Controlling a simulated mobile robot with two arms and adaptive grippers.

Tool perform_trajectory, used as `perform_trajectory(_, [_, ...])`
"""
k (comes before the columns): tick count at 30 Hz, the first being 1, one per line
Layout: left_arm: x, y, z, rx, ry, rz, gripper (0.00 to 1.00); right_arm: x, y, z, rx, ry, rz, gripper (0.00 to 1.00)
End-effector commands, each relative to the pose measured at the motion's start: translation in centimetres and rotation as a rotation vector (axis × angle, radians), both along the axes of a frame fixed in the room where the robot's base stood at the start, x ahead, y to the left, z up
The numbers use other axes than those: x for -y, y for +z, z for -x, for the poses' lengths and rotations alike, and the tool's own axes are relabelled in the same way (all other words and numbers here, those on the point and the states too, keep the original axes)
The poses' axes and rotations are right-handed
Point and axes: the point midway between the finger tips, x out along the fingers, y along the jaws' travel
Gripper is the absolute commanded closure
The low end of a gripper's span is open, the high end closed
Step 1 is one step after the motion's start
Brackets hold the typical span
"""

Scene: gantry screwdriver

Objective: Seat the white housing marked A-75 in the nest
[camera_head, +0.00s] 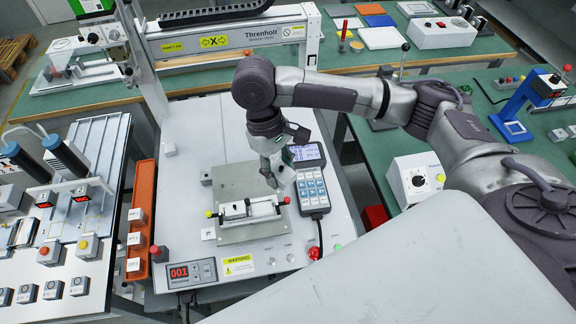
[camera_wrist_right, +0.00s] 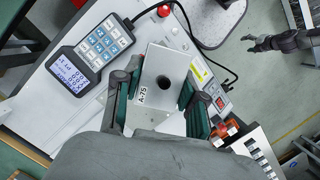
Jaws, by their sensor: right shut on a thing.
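In the right wrist view a pale plate-like face marked A-75, the housing (camera_wrist_right: 167,60), lies between the two green-padded fingers of my right gripper (camera_wrist_right: 158,92). The gripper is shut on it. A dark round hole shows in the face. In the head view my right gripper (camera_head: 271,183) points down over the nest's grey base plate (camera_head: 232,183). A white part with a dark patch lies on this plate, just in front of the fingertips; I cannot tell whether the housing is seated. My left gripper (camera_wrist_right: 252,43) shows in the wrist view, apparently open and empty over the floor.
A pendant (camera_head: 312,188) stands close right of the nest. Yellow (camera_head: 209,214) and red (camera_head: 286,200) knobs flank the plate. An orange tray (camera_head: 141,225) lies left, a red counter display (camera_head: 190,273) in front. The gantry beam (camera_head: 230,40) spans the back.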

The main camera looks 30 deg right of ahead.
Motion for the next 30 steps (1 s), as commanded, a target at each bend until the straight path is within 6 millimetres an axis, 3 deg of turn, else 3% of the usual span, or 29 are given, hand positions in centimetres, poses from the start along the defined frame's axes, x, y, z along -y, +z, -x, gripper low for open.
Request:
perform_trajectory(8, [0.8,-1.5,0.5,-0.007,0.001,0.010,0.30,-1.8,-6.0,-2.2,-0.029,0.302,0.012,1.00])
perform_trajectory(12, [0.6,-2.6,0.6,-0.008,0.000,0.007,0.30,-3.0,-10.7,-3.4,-0.047,0.554,0.029,1.00])
perform_trajectory(16, [0.3,-3.3,0.6,-0.009,0.000,0.003,0.30,-3.8,-14.1,-4.2,-0.060,0.775,0.046,1.00])
perform_trajectory(21, [0.2,-3.6,0.6,-0.009,-0.001,0.002,0.30,-4.2,-16.1,-4.6,-0.070,0.921,0.063,1.00])
perform_trajectory(30, [0.2,-3.9,0.5,-0.007,0.000,0.001,0.30,-4.4,-16.8,-4.8,-0.072,0.970,0.068,1.00])
